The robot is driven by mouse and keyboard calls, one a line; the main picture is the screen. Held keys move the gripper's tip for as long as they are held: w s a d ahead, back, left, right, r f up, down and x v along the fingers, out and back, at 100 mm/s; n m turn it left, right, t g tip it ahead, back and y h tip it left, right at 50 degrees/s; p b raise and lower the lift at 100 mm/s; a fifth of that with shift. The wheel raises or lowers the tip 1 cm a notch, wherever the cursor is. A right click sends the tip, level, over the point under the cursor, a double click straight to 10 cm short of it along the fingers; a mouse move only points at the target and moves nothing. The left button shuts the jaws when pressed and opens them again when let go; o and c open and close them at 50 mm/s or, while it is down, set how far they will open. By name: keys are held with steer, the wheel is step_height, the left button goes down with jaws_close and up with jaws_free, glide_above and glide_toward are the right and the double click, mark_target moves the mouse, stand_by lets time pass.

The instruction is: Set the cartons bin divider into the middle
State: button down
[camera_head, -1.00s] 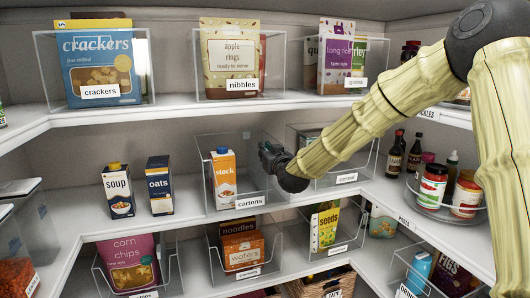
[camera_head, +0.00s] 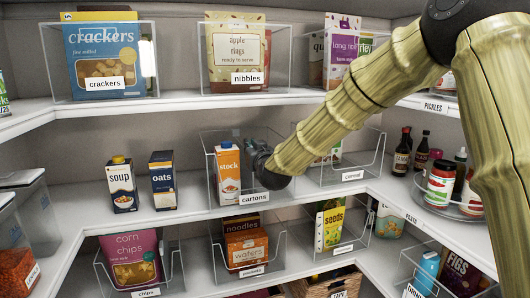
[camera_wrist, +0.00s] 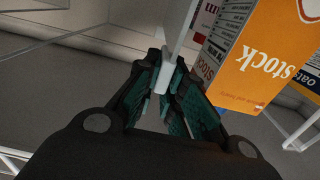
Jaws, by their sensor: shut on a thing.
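The clear cartons bin (camera_head: 207,165) stands on the middle shelf, with its "cartons" label on the front. An orange and white stock carton (camera_head: 228,172) stands upright in its left part. My gripper (camera_head: 254,152) is over the right part of this bin, just right of the carton. In the wrist view my gripper (camera_wrist: 168,82) is shut on a thin pale panel, the divider (camera_wrist: 180,30). The stock carton (camera_wrist: 262,60) shows close to the right of the panel there. The divider is hard to make out in the head view, and its lower edge is hidden.
Soup (camera_head: 121,185) and oats (camera_head: 162,181) cartons stand left of the bin on the open shelf. The cereal bin (camera_head: 360,172) is close on the right, partly behind my arm. The upper shelf (camera_head: 180,104) runs above, with bins on it.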

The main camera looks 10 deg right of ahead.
steer(key=shift+a, duration=0.25)
steer(key=c, duration=1.5)
jaws_free()
steer(key=shift+s, duration=0.15)
steer(key=shift+s+d, duration=0.2)
steer(key=shift+s, duration=1.1)
steer(key=shift+s+d, duration=0.15)
steer(key=shift+s, duration=1.1)
steer(key=shift+s+d, duration=0.2)
steer(key=shift+s, duration=1.1)
